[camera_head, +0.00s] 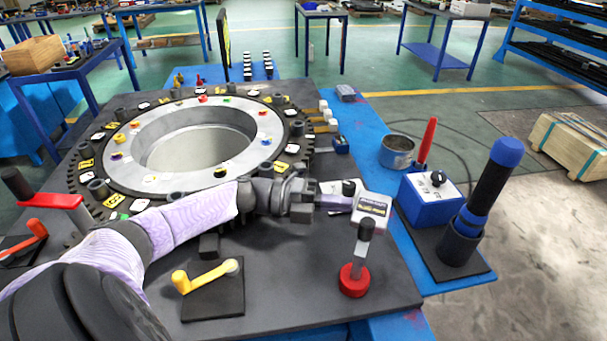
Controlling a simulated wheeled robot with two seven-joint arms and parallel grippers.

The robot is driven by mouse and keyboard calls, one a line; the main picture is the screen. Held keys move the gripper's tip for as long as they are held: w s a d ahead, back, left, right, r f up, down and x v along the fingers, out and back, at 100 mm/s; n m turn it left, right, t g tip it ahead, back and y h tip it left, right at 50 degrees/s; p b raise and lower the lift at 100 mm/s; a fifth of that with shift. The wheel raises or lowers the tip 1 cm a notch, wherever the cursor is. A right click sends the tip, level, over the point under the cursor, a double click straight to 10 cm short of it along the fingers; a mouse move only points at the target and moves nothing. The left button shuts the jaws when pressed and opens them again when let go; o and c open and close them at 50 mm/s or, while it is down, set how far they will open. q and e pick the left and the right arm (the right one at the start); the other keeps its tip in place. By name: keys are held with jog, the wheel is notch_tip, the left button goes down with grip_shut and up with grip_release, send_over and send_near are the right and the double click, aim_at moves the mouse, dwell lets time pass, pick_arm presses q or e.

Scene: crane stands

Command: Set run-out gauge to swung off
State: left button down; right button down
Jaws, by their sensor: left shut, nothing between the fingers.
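The run-out gauge appears to be the unit on a round red base (354,280) at the right front of the dark bench plate. My left arm reaches in from the lower left, across the front of the ring. My left gripper (338,198) is shut and empty, just left of the pale box. I cannot tell whether they touch. My right gripper is out of view.
A toothed ring (110,170) with many coloured tags fills the plate's middle. A yellow crank (205,275) stands in front, and red handles (50,200) at left. At right are a blue box with a knob (432,198), a dark blue-topped cylinder (485,195) and a metal can (397,152).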

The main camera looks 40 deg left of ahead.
pick_arm(q)
notch_tip(320, 180, up, 10)
jog(key=p, duration=0.3)
jog(key=shift+s+f, duration=0.1)
jog(key=shift+f, duration=0.05)
